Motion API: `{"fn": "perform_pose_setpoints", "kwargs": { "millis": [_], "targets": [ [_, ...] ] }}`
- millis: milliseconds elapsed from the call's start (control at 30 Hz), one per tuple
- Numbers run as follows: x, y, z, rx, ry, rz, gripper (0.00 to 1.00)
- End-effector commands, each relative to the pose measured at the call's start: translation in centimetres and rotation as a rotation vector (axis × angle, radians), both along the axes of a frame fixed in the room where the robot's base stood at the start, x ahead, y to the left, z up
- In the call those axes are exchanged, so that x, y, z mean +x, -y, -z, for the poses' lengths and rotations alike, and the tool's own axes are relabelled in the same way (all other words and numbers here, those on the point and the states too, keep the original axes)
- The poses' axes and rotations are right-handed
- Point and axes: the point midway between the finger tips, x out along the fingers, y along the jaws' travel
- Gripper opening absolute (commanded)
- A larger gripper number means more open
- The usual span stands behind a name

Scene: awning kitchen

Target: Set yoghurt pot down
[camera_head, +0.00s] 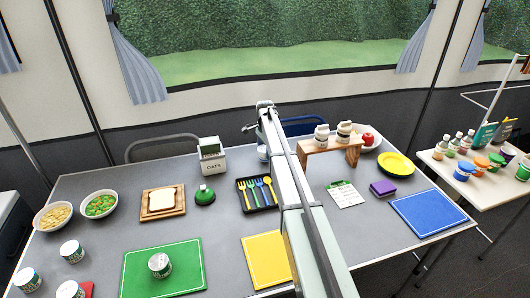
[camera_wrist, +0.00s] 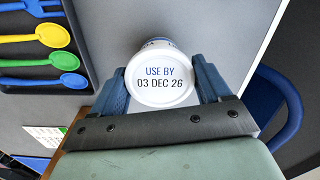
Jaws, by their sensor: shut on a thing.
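A yoghurt pot with a white lid reading "USE BY 03 DEC 26" (camera_wrist: 165,84) is between the two blue fingers of my gripper (camera_wrist: 162,84) in the wrist view. The fingers are shut on its sides. In the head view a small part of a white pot (camera_head: 262,152) shows beside my arm, behind the cutlery tray (camera_head: 243,197); my fingers are hidden there. Whether the pot's base touches the grey table (camera_head: 225,228) cannot be told.
A blue chair (camera_wrist: 280,105) is beyond the table's far edge. Several white-and-green pots, one on the green mat (camera_head: 190,283), stand at front left.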

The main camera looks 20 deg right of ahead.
Motion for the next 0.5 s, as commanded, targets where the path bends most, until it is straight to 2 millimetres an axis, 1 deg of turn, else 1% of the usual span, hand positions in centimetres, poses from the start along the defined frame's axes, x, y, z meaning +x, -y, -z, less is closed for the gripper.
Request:
{"fn": "perform_pose_setpoints", "kwargs": {
  "millis": [33, 100, 500],
  "targets": [
    [-0.02, 0.00, 0.74, 0.000, -0.001, 0.000, 0.42],
    [-0.03, 0.00, 1.27, 0.000, -0.001, 0.000, 0.42],
    [-0.02, 0.00, 1.61, 0.000, -0.001, 0.000, 0.42]
  ]
}}
